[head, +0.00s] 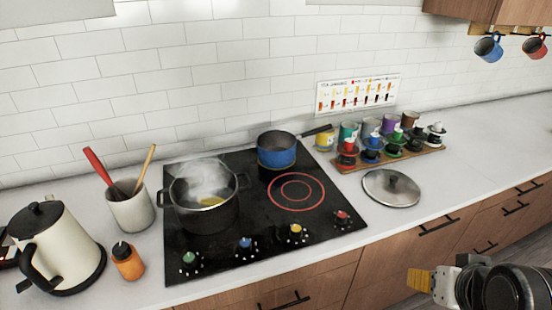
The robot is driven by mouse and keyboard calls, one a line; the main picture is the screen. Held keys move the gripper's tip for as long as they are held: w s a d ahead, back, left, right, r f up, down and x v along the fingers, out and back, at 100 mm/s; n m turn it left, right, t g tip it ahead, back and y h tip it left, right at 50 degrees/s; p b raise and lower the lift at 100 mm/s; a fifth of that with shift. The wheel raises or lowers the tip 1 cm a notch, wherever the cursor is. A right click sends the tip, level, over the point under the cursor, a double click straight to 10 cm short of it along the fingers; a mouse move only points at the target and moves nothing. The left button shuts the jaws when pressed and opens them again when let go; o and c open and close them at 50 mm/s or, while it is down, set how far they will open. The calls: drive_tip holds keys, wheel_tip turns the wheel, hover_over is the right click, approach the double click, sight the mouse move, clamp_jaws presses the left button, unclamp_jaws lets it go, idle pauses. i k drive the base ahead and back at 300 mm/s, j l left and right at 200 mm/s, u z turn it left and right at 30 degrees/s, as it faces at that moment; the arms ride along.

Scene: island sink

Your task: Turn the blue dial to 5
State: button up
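The blue dial (245,243) sits on the front part of the black cooktop (262,222), second from the left in a row with a green dial (188,258), a yellow dial (295,231) and a red dial (342,216). Its markings are too small to read, so I cannot tell its setting. My gripper (419,280), with yellow finger pads, is at the lower right, in front of the counter and well away from the dials. I cannot tell whether its fingers are open or shut.
A steaming black pot (206,218) stands close behind the dials. A blue pan (277,156) is farther back, and a ring glows red (296,192). An orange bottle (128,262) and cream kettle (52,238) stand left; a lid (391,187) lies right.

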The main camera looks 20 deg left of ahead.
sight(245, 245)
drive_tip(key=u, duration=1.35)
drive_tip(key=i+j+u, duration=0.3)
drive_tip(key=i, duration=0.15)
drive_tip(key=l, duration=0.1)
